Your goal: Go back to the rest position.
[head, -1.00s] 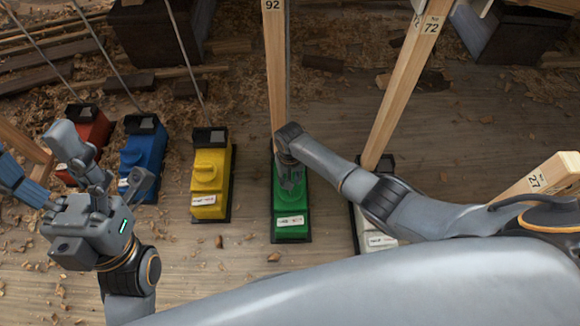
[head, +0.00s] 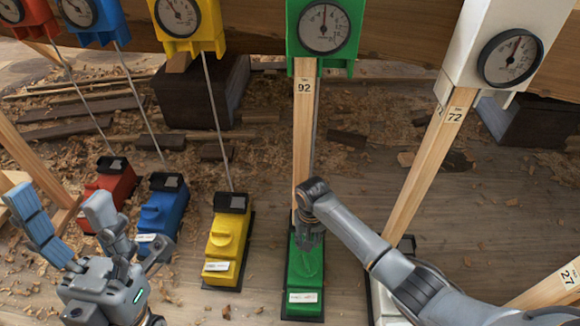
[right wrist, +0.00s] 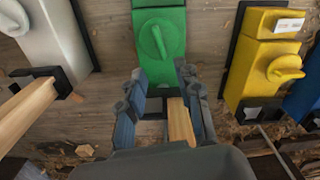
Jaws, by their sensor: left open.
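My left gripper (head: 62,218) is at the lower left in the head view, open and empty, in front of the red jack (head: 108,185) and the blue jack (head: 162,212). My right gripper (head: 311,238) is low over the green jack (head: 305,272), close to its wooden post (head: 303,140) marked 92. In the right wrist view its fingers (right wrist: 163,108) are spread, with the post (right wrist: 181,122) between them and the green jack's knob (right wrist: 160,40) beyond. I cannot tell whether the fingers touch the post.
A yellow jack (head: 228,240) stands left of the green one; a white jack (head: 384,300) is partly hidden by my right arm. Round gauges in coloured housings, such as the green gauge (head: 324,28), line the top. Slanted posts (head: 430,165) and dark blocks (head: 200,98) stand around. Shavings litter the floor.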

